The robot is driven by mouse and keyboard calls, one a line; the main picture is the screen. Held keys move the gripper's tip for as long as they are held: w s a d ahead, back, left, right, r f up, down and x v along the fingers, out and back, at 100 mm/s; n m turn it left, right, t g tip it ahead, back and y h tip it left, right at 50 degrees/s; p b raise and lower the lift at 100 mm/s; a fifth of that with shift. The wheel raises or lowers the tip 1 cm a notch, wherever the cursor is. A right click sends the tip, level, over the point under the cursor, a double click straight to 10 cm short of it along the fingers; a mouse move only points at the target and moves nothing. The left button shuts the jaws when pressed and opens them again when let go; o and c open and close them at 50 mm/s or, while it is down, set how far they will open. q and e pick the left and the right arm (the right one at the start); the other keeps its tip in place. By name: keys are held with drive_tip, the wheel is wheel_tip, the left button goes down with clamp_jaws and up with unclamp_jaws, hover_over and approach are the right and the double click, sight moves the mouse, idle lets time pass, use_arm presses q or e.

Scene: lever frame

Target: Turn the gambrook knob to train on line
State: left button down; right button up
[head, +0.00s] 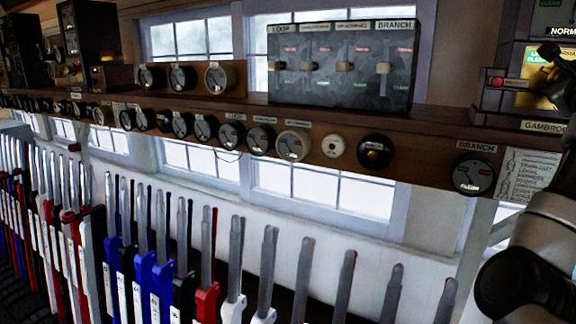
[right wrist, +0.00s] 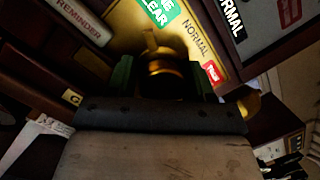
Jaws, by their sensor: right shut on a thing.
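The Gambrook instrument (head: 540,104) stands on the shelf at the far right of the head view, partly covered by my right arm. In the right wrist view its brass knob (right wrist: 165,68) sits on a gold plate (right wrist: 118,27). A green label (right wrist: 158,12), a NORMAL label (right wrist: 195,40) and a small red label (right wrist: 212,72) lie around it. A brass tip on the knob points up, roughly toward the green label; its exact setting is unclear. My right gripper (right wrist: 164,82) is shut on the knob, a green finger pad on each side. My left gripper is not in view.
A red REMINDER button (head: 496,81) is left of the plate. A shelf (head: 440,123) runs along the wall with dials and a grey BRANCH box (head: 340,75). A row of levers (head: 235,260) stands below. A paper notice (head: 525,172) hangs under the shelf.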

drive_tip(key=m, duration=0.1)
drive_tip(key=m+h, duration=0.1)
drive_tip(key=m, duration=0.2)
drive_tip(key=shift+s+r, duration=0.1)
drive_tip(key=shift+r, duration=0.2)
drive_tip(key=shift+m+h, duration=0.3)
drive_tip(key=shift+m, duration=0.3)
drive_tip(key=o, duration=1.2)
drive_tip(key=shift+d+f, duration=0.15)
drive_tip(key=shift+c, duration=0.2)
drive_tip(key=shift+o, duration=0.9)
drive_tip(key=shift+f, duration=0.1)
drive_tip(key=shift+f, duration=0.1)
